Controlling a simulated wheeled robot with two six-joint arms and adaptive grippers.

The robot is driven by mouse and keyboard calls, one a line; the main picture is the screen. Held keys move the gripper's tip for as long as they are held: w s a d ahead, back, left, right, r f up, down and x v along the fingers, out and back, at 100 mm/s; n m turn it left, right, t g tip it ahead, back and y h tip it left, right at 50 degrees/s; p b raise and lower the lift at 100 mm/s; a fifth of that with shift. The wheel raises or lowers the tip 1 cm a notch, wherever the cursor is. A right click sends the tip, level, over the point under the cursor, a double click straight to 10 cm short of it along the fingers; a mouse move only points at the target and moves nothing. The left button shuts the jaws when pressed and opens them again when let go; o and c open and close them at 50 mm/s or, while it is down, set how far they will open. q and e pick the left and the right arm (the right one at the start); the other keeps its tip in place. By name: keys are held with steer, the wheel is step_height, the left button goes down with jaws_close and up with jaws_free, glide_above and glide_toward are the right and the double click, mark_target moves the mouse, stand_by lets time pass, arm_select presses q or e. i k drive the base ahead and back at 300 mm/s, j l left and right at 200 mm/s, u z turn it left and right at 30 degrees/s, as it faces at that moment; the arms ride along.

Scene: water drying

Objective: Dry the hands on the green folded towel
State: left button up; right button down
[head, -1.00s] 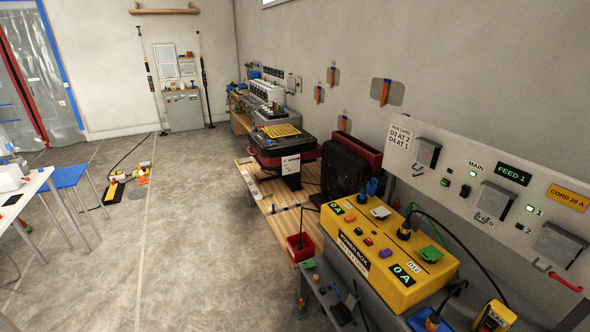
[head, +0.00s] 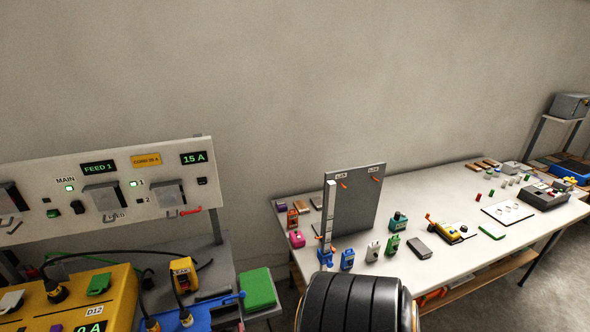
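A green, flat, block-like thing that looks like the folded towel (head: 258,288) lies at the lower left of centre in the head view. It rests on a small grey surface between the yellow box's bench and the long white table. Its top face is uncovered and nothing touches it from above. Neither of my grippers shows in the head view, so I cannot see whether they are open or wet.
A large black ribbed round object (head: 350,302) stands at the bottom centre, right of the towel. A yellow power box (head: 115,290) is at the lower left, under a wall panel (head: 110,195). The white table (head: 420,215) carries several small devices.

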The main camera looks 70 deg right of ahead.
mark_target(257, 284)
steer(key=z, duration=1.75)
